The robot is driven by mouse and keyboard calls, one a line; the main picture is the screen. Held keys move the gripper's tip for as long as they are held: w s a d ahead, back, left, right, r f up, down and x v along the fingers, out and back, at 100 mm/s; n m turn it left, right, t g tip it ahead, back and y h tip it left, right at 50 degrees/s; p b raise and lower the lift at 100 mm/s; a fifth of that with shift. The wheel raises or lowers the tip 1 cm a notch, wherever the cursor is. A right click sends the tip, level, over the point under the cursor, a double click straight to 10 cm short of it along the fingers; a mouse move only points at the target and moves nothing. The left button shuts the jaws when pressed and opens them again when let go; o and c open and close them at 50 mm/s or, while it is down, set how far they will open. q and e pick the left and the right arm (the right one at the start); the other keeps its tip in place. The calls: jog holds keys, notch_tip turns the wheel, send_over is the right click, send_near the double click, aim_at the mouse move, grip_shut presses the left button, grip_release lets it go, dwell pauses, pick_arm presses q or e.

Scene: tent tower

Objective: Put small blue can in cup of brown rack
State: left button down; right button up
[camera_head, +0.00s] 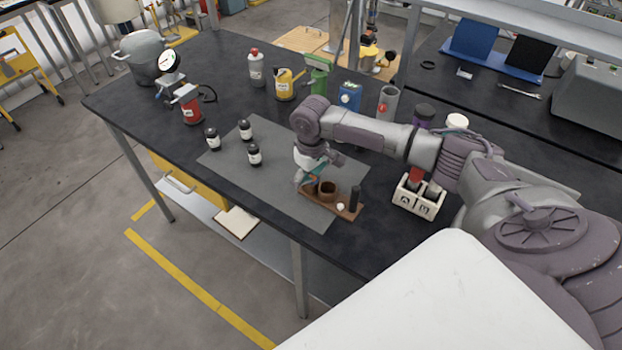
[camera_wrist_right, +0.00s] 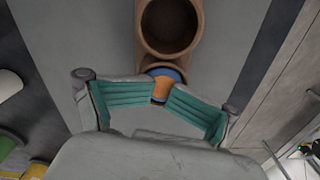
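The brown rack (camera_head: 349,212) lies near the right end of the grey mat, with a larger open brown cup (camera_head: 327,191) on it. My right gripper (camera_head: 307,181) is at the rack's left end, pointing down. In the right wrist view its teal-padded fingertips (camera_wrist_right: 161,93) close on a small can (camera_wrist_right: 163,74) with a blue top and an orange side. The can is beside the large open cup (camera_wrist_right: 169,22), against a smaller brown rim. I cannot tell whether it is inside that rim or above it. My left gripper is not in view.
Several things stand on the dark table: black bottles (camera_head: 254,155), a red can (camera_head: 192,112), a yellow can (camera_head: 284,86), a blue container (camera_head: 349,95) and a white box (camera_head: 417,198). The mat's front left (camera_head: 265,190) is clear.

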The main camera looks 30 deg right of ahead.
aim_at(312, 176)
jog(key=shift+d+r, duration=0.1)
jog(key=shift+r, duration=0.2)
notch_tip(312, 176, up, 12)
jog(key=b, duration=0.1)
jog(key=shift+b, duration=0.3)
jog(key=shift+w+f, duration=0.1)
